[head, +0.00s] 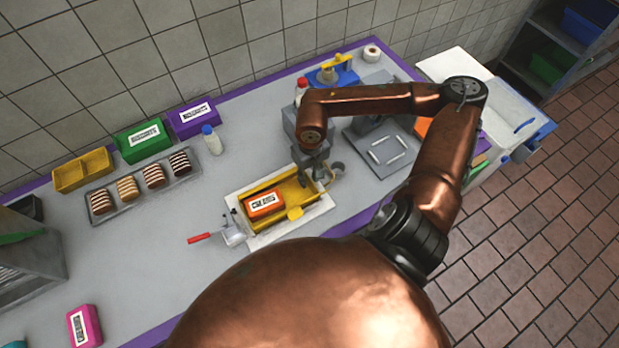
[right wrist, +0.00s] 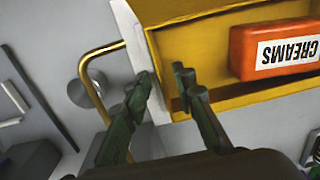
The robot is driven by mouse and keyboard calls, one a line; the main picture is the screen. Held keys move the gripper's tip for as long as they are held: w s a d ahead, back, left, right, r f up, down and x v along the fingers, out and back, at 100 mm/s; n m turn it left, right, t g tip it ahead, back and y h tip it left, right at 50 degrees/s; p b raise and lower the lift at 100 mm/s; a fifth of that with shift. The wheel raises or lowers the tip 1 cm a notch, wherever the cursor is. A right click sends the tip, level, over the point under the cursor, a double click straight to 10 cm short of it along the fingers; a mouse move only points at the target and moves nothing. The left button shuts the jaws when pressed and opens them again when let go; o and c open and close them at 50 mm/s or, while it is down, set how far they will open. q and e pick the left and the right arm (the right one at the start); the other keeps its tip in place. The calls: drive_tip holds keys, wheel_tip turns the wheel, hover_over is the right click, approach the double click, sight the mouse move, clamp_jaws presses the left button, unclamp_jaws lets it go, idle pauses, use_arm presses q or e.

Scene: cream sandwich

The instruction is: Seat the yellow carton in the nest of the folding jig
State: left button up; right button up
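The yellow carton (head: 300,189) is an open tray shape lying within the white folding jig (head: 262,240); I cannot tell whether it sits fully down. An orange box marked CREAMS (head: 265,204) lies inside the carton's left part. A yellow flap sticks out at the carton's front side. My right gripper (head: 322,177) is at the carton's right end. In the right wrist view my right gripper (right wrist: 165,76) has its fingers apart, beside the yellow carton wall (right wrist: 185,60) and the jig's white edge (right wrist: 132,35). Nothing is clearly held. My left gripper is out of view.
A brass handle (right wrist: 87,62) stands close to the right fingers. A red-handled clamp (head: 215,236) is at the jig's left. A tray of striped cakes (head: 130,199), a white bottle (head: 212,140) and coloured boxes stand behind left.

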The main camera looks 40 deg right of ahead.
wheel_tip(320, 180, up, 11)
drive_tip(key=shift+d, duration=0.15)
drive_tip(key=shift+r, duration=0.15)
idle(0.5)
